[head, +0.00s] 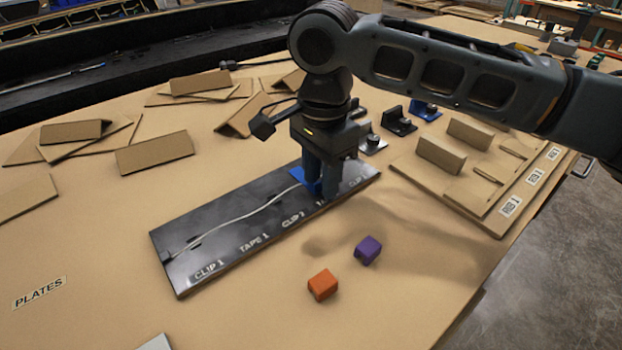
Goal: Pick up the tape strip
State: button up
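A black plate (215,228) lies on the table with white labels along its front edge, including CLIP 1 and TAPE 1. A pale thin wire (240,215) runs along it. My gripper (324,190) points down at the plate's right part, with its fingertips at or close to its surface. A blue piece (303,174) shows at and behind the fingers, and I cannot tell whether they hold it. An orange block (322,285) and a purple block (368,250) lie on the table in front of the plate. No tape strip can be clearly made out.
Tan folded panels (155,152) lie at the left and back. Several small black and blue brackets (399,121) stand behind my gripper. A tan board (447,190) with upright pieces and labels lies at the right, near the table edge. The front left table is mostly clear.

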grip_shut()
dwell(0.6)
jog(key=shift+r, duration=0.5)
jog(key=r, duration=0.1)
jog(key=d+r, duration=0.1)
jog(key=r, duration=0.1)
jog(key=shift+s+r, duration=0.15)
jog(key=shift+r, duration=0.15)
jog(key=s+d+r+p, duration=0.4)
jog(key=d+r+p, duration=0.1)
jog(key=d+r, duration=0.4)
jog(key=shift+s+d+r, duration=0.25)
jog(key=shift+d+r, duration=0.1)
jog(key=shift+r, duration=0.4)
